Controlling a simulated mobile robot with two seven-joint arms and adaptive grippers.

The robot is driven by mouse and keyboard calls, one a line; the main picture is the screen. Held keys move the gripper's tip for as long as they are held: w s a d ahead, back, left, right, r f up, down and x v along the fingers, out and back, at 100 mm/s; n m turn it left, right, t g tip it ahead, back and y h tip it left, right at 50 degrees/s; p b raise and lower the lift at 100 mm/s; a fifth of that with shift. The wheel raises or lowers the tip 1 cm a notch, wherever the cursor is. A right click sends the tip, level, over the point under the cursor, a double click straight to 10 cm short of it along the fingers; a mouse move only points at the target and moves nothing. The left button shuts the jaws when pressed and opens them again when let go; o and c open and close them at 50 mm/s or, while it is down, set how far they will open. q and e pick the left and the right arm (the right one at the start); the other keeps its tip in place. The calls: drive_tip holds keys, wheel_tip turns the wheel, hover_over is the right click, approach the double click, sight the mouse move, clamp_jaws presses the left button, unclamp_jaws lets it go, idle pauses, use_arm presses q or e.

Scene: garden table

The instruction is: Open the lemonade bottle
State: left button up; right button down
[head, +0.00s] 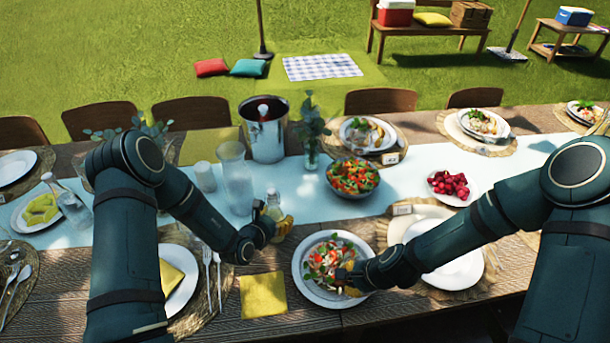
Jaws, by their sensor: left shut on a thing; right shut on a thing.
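The lemonade bottle (273,208), small and clear with a pale top, stands upright on the light runner near the middle of the table. My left gripper (274,228) is shut on it from the left and front, and hides its lower part. My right gripper (350,286) is low over the front right of a plate of salad (325,254), well apart from the bottle. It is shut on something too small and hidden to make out. I cannot tell whether the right fingertips touch the salad or plate.
A glass pitcher (236,180) and a metal bucket (264,140) stand behind the bottle. A salad bowl (352,190) and a vase (311,150) are to its right and behind. A yellow napkin (263,295) lies in front, with forks (212,275) beside it. Chairs line the far edge.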

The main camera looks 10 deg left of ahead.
drive_tip(key=w+a+m+y, duration=0.1)
drive_tip(key=w+a, duration=0.1)
drive_tip(key=w+a+r+m+y, duration=0.1)
drive_tip(key=w+a, duration=0.1)
drive_tip(key=w+a+m, duration=0.1)
drive_tip(key=w+a, duration=0.1)
drive_tip(key=shift+a+r+g+y, duration=0.25)
drive_tip(key=shift+r+g+y, duration=0.05)
drive_tip(key=shift+y, duration=0.1)
drive_tip(key=w+a+r+m+g+y, duration=0.1)
drive_tip(key=w+a+r+y, duration=0.35)
drive_tip(key=w+r, duration=0.3)
drive_tip(key=w+a+r+m+g+y, duration=0.1)
drive_tip(key=w+a+r+y, duration=0.2)
drive_tip(key=w+r+y, duration=0.4)
drive_tip(key=a+f+h, duration=0.1)
drive_tip(key=a+f, duration=0.2)
drive_tip(key=a, duration=0.6)
drive_tip(key=shift+w+f, duration=0.4)
drive_tip(key=shift+s, duration=0.15)
drive_tip(key=shift+s+d+r, duration=0.1)
drive_tip(key=shift+s+d, duration=0.05)
drive_tip(key=shift+s, duration=0.1)
